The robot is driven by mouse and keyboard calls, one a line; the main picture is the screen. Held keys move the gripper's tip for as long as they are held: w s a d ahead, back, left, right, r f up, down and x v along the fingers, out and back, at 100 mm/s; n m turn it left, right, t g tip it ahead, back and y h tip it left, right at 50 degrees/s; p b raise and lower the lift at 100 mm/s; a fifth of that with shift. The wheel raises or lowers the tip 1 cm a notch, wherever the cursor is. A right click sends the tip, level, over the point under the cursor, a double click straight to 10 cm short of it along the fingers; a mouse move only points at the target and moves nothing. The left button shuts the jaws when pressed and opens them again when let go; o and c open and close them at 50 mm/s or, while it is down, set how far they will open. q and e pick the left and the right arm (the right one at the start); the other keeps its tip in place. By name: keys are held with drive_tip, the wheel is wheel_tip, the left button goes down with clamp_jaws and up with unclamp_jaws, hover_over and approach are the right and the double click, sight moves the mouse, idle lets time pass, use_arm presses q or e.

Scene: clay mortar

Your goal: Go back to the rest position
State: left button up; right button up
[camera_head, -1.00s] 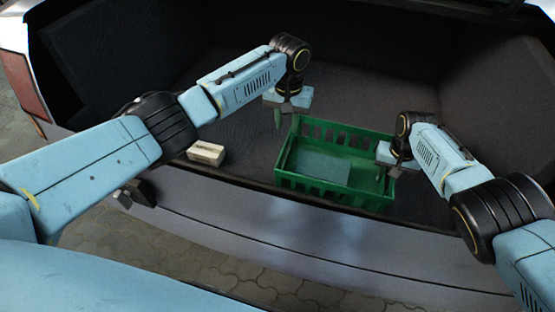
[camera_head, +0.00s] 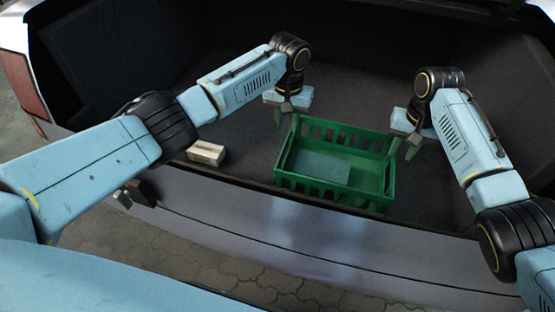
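My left gripper (camera_head: 279,116) hangs above the trunk floor, just behind and left of the back left corner of a green crate. Its fingers point down, and I cannot make out the gap between them. My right gripper (camera_head: 402,149) is at the right side of the crate, near its back right corner, with its fingers pointing down. Two fingers seem to show apart, with nothing visible between them. The green crate (camera_head: 326,189) stands on the trunk floor, with a flat blue-grey panel (camera_head: 322,167) inside.
The open car trunk (camera_head: 235,130) has dark walls around both arms. A small pale box (camera_head: 206,152) lies on its floor, left of the crate. The grey bumper (camera_head: 300,225) runs along the front. Paving (camera_head: 200,258) shows below.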

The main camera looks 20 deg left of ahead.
drive_tip(key=shift+r, duration=0.45)
